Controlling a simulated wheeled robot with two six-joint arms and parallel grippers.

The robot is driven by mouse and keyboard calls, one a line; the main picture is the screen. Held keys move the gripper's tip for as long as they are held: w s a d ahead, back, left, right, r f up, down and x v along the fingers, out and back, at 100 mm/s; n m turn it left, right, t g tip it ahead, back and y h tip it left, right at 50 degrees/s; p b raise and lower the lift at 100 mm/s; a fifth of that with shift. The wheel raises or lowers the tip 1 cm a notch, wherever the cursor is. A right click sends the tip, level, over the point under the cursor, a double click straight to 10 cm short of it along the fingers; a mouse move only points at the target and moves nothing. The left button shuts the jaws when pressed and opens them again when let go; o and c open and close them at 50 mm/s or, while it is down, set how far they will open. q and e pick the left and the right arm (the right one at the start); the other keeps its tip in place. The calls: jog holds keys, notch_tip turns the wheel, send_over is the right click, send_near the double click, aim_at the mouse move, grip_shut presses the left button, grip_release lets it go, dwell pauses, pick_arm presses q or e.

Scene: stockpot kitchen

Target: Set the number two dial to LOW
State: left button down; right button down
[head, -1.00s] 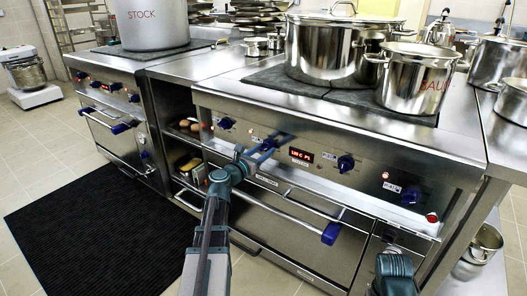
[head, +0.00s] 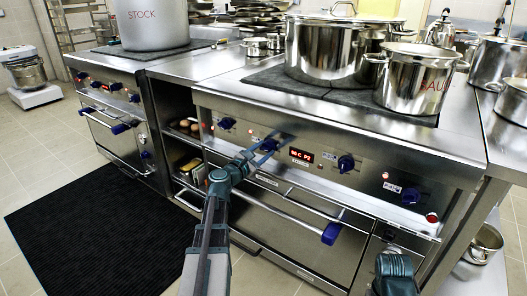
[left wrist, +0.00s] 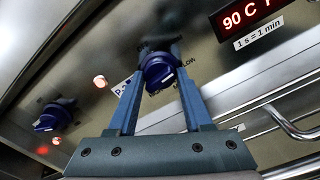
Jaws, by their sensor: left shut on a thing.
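The number two dial is a blue knob (left wrist: 158,72) on the steel control panel (head: 322,160), with a partly hidden "P 2" label beside it. My left gripper (head: 271,145) reaches it from the front. In the left wrist view the two blue fingers of my left gripper (left wrist: 158,55) stand either side of the knob, shut on it. A pale pointer mark shows on the knob's lower face; the word LOW is printed to its right. I cannot tell exactly which setting the mark meets. A red display (head: 302,156) reads about 90 C. My right gripper's fingers do not show.
Other blue dials (head: 346,163) sit along the panel, and one (left wrist: 53,115) shows at left in the wrist view. An oven handle (head: 331,233) sticks out below. Large steel pots (head: 335,48) stand on the cooktop. A black mat (head: 95,225) lies on the floor.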

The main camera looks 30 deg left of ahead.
pick_arm(q)
jog(key=m, duration=0.4)
jog(key=shift+m, duration=0.7)
jog(key=shift+c, duration=1.6)
grip_release()
jog(key=s+a, duration=0.1)
jog(key=s, duration=1.2)
jog(key=shift+s, duration=0.4)
jog(key=shift+a, duration=0.1)
